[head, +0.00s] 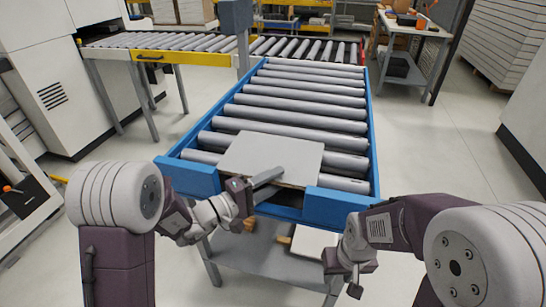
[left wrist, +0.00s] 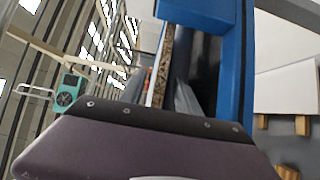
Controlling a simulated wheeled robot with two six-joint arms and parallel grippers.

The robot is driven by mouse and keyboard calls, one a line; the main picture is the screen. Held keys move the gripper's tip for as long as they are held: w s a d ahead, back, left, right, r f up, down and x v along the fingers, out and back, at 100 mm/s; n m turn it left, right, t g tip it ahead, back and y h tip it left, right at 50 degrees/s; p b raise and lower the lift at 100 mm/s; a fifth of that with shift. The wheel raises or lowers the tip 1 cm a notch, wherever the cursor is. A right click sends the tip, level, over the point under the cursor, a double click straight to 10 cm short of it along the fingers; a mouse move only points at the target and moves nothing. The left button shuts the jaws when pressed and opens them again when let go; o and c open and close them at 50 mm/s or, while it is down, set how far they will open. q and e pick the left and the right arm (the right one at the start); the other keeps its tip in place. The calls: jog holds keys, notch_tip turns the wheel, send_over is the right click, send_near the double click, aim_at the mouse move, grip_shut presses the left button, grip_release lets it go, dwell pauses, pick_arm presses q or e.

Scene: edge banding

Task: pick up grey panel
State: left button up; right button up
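The grey panel (head: 272,155) lies flat on the near end of the roller conveyor, its front edge at the gap in the blue end rail. My left gripper (head: 268,177) is at that front edge, with one finger showing over the panel's top near the edge. In the left wrist view, the panel's speckled edge (left wrist: 160,72) lies between the two fingers of my left gripper (left wrist: 160,88), which look open around it; contact is hard to make out. My right gripper (head: 352,281) hangs low in front of the conveyor, away from the panel. Its fingers are not clear.
The blue conveyor frame (head: 326,207) borders the panel's front on both sides. Bare rollers (head: 300,103) stretch behind the panel. A lower shelf (head: 262,262) under the conveyor holds a pale board (head: 312,243). A second conveyor (head: 190,45) crosses at the back; floor is clear at right.

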pick_arm(q)
jog(key=shift+w+d, duration=0.15)
jog(key=shift+d, duration=0.1)
jog(key=shift+a, duration=0.1)
grip_shut()
dwell(1.2)
